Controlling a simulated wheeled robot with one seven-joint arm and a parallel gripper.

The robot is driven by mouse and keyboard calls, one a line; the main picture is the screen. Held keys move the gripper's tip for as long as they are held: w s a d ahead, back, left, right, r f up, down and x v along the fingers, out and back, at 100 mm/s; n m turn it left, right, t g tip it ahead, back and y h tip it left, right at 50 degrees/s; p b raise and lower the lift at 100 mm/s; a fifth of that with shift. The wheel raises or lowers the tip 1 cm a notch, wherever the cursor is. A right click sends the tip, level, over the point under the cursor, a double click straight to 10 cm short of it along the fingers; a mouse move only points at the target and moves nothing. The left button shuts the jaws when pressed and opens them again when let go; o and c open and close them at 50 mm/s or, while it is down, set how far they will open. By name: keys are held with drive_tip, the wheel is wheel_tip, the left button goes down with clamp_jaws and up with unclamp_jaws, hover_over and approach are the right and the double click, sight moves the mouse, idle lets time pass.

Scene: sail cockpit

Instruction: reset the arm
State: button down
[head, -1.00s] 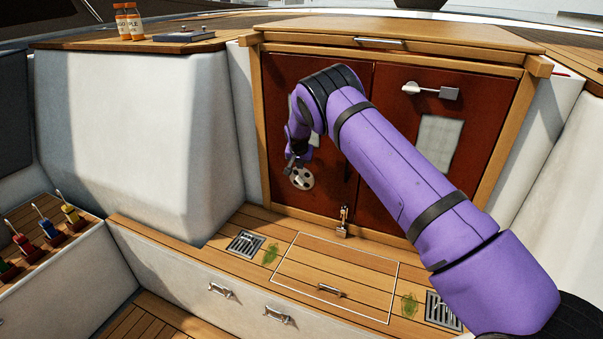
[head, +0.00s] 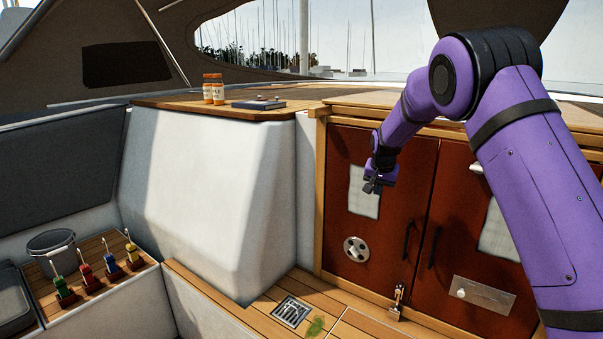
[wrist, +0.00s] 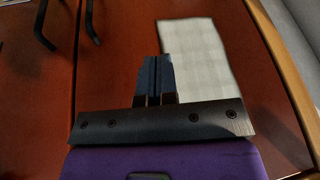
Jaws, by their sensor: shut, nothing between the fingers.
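My gripper (head: 372,186) hangs at the end of my purple arm, in front of the left red-brown cabinet door (head: 388,235) in the head view. In the wrist view my gripper (wrist: 158,62) has its two dark fingers together with nothing between them. A pale checked panel (head: 364,194) on the left door is just behind the fingers; it also shows in the wrist view (wrist: 205,60), above and right of the fingers. Whether the fingers touch the door cannot be told.
The doors have dark handles (head: 408,238), a round vent (head: 356,249) and a padlock (head: 397,300) at the bottom. Coloured handled items (head: 87,276) and a bucket (head: 52,250) stand at left.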

drive_tip(key=s+d+r+n+y, duration=0.1)
drive_tip(key=s+d+r, duration=0.2)
drive_tip(key=s+r, duration=0.9)
drive_tip(key=s+d+r+n, duration=0.1)
drive_tip(key=s+d+r, duration=0.1)
drive_tip(key=s+r, duration=0.95)
drive_tip(key=s+f+n, duration=0.1)
drive_tip(key=s+f, duration=0.2)
drive_tip(key=s, duration=1.2)
drive_tip(key=s+f+n+t, duration=0.1)
drive_tip(key=s+f+n, duration=0.1)
drive_tip(key=s, duration=1.4)
drive_tip(key=shift+s+d+f, duration=0.15)
drive_tip(key=shift+d+f, duration=0.25)
drive_tip(key=shift+w, duration=0.2)
